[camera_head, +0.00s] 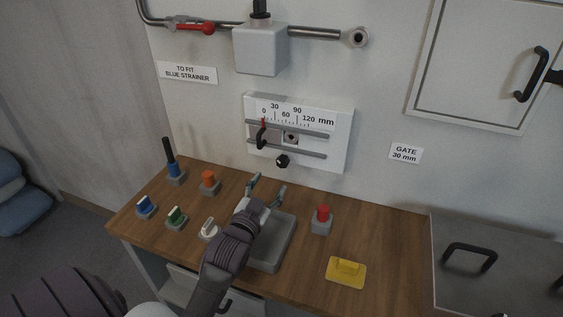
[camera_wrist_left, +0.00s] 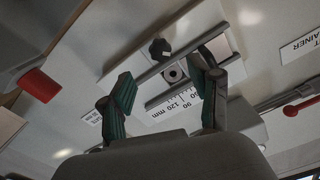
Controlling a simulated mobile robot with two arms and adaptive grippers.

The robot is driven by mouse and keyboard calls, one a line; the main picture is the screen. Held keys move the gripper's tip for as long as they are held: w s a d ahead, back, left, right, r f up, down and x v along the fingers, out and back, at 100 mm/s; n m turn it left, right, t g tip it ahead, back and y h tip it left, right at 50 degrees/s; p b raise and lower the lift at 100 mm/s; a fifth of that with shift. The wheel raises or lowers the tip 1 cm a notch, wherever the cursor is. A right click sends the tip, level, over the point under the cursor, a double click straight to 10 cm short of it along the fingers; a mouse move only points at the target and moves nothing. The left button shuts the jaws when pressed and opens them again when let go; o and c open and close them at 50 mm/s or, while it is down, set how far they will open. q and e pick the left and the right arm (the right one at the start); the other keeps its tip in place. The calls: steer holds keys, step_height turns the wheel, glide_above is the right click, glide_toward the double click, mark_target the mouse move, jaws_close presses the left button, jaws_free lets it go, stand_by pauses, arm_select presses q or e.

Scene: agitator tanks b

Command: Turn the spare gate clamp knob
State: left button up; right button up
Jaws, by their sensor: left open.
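The gate clamp knob (camera_head: 282,160) is a small black lobed knob at the lower rail of the white gate panel (camera_head: 340,150) on the wall. The panel has a millimetre scale, a red pointer near 0 and a black handle (camera_head: 261,138) at its left. My left gripper (camera_head: 267,187) is open and empty, below and a little left of the knob, apart from it. In the left wrist view the knob (camera_wrist_left: 160,48) shows beyond the two spread green-padded fingers (camera_wrist_left: 163,92), between them. My right gripper is not in view.
A grey box (camera_head: 500,285) with a handle stands at the right.

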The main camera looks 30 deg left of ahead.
mark_target(281, 165)
arm_select(q)
steer(key=p+x, duration=0.1)
steer(key=x, duration=0.7)
steer(key=shift+w+a, duration=0.1)
steer(key=shift+w, duration=0.05)
steer(key=shift+w+a, duration=0.15)
steer(key=shift+w, duration=0.5)
steer(key=shift+c, duration=0.5)
steer(key=c, duration=1.1)
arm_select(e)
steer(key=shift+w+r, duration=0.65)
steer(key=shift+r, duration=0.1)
